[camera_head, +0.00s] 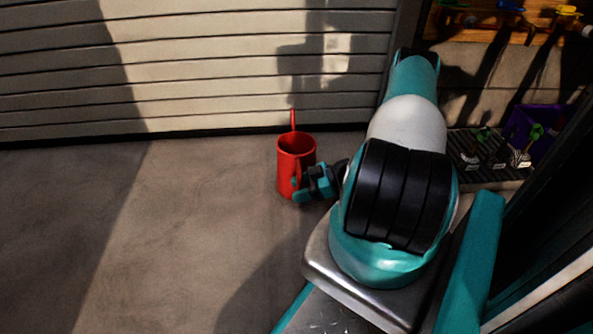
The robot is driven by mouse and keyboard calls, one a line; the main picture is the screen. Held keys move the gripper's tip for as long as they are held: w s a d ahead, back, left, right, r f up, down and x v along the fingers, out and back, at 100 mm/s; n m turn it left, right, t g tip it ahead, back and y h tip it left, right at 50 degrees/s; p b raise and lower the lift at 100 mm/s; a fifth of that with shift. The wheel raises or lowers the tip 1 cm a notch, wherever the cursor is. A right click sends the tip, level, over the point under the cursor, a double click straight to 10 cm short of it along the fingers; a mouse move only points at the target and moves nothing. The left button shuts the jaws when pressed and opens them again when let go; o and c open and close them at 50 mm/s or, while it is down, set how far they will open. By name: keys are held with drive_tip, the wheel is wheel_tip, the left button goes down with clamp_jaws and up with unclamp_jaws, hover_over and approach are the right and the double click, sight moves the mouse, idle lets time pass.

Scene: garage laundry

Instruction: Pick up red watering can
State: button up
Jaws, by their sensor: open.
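The red watering can (284,168) stands upright on the concrete floor, with its thin spout pointing up and away toward the garage door. Its handle is on the near side, close to my gripper. My gripper (299,189) is open at the lower right of the can, with its teal and black fingers at the handle. I cannot tell whether the fingers touch the handle or are around it. My gripper hides part of the can's lower right side.
A slatted garage door (200,65) stands behind the can. To the right, a dark slatted tray (490,175) holds small potted plants, with a purple crate (548,118) beside it. Colourful taps or tools sit on a wooden board at the upper right. The floor (170,240) at left is clear.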

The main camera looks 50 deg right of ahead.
clamp_jaws()
drive_tip(key=shift+r, duration=0.15)
